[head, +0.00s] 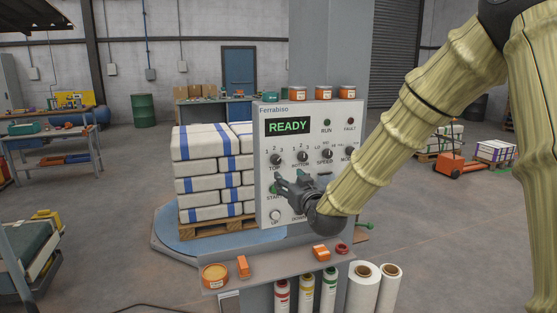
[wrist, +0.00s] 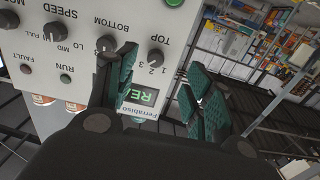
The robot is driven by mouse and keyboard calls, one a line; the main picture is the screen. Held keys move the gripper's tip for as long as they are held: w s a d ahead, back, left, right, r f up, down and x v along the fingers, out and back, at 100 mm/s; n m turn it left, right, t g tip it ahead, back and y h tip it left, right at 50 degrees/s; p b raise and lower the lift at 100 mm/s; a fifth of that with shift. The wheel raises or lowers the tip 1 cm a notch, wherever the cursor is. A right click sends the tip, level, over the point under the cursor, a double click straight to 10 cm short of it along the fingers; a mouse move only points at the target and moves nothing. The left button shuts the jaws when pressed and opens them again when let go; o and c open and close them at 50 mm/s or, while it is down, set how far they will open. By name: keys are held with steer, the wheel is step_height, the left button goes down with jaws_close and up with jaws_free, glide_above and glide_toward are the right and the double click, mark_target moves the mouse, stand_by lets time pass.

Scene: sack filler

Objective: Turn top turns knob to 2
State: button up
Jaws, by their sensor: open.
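The grey control panel (head: 262,125) has a dark TOP knob (head: 275,159) at the left of its knob row, marked 1, 2 and 3. The TOP knob also shows in the upside-down wrist view (wrist: 155,57), in the gap between my fingers as seen there. Its pointer is too small to read. My gripper (head: 279,180) is open and empty, just below the TOP knob in the head view. I cannot tell how far its fingertips are from the panel. The display (head: 289,126) reads READY.
The BOTTOM knob (head: 302,157), SPEED knob (head: 327,154) and MODE knob (head: 350,152) sit to the right. A green START button (head: 273,189) is close to my gripper. A shelf (head: 275,277) with small items juts out below. Stacked sacks (head: 205,185) stand left of the panel.

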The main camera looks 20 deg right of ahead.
mark_target(277, 162)
steer(key=w+p, duration=0.1)
steer(key=w, duration=0.2)
steer(key=w+r+p, duration=0.1)
steer(key=w, duration=0.3)
steer(key=w+p, duration=0.2)
steer(key=w, duration=0.2)
steer(key=shift+a+r, duration=0.1)
steer(key=shift+r, duration=0.3)
steer(key=c, duration=1)
